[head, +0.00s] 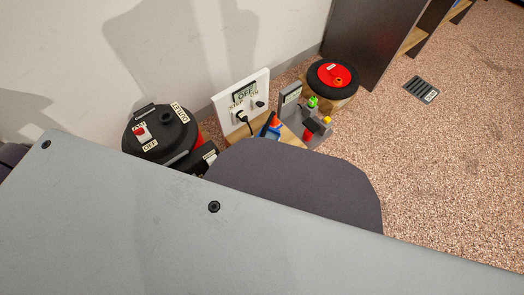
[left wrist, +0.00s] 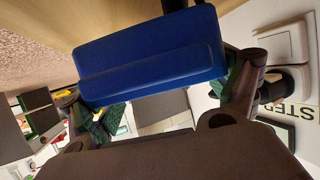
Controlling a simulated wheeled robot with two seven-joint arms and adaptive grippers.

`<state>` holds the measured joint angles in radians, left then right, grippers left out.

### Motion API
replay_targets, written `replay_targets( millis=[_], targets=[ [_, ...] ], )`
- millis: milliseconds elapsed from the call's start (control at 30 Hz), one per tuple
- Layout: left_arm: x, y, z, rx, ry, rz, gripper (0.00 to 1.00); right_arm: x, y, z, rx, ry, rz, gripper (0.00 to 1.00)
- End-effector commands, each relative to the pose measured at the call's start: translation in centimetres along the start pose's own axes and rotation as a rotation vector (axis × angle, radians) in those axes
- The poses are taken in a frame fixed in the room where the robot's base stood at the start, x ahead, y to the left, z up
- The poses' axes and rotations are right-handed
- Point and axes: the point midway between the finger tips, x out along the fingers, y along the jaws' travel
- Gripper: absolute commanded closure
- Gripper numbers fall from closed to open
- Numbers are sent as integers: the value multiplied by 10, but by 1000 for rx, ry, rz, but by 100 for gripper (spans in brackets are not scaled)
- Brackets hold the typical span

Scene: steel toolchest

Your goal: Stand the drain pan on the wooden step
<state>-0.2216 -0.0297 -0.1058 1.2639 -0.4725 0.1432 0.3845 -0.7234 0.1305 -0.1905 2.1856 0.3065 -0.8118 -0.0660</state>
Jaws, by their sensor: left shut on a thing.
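My left gripper (left wrist: 165,100) is shut on a blue, block-shaped thing (left wrist: 150,55) in the left wrist view. Its green-padded fingers are at either side of it. I cannot tell whether this is the drain pan, as only one face shows. A small blue and orange-red piece shows in the head view (head: 269,127), beside a white panel; I cannot tell if it is the same thing. A strip of wood (head: 291,140), perhaps the wooden step, shows low beside the panel, mostly hidden. My right gripper is not in view.
A large grey surface (head: 130,215) and a dark rounded shape (head: 300,180) block the near view. A black drum with a switch (head: 150,145) stands left. A red-centred black wheel (head: 320,85) lies behind. Speckled floor at right is mostly clear.

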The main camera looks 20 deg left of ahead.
Motion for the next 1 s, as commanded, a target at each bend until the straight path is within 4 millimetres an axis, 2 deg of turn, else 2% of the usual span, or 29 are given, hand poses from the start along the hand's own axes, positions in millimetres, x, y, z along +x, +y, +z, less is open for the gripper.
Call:
replay_targets(
  millis=[367, 800, 1000],
  targets=[
    [1, 0, 0, 0, 3, 0, 53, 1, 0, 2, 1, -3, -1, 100],
    [13, 1, 28, 0, 3, 1, 53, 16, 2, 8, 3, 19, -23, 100],
    [15, 0, 33, 0, 2, 0, 53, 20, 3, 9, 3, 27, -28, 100]
  ],
)
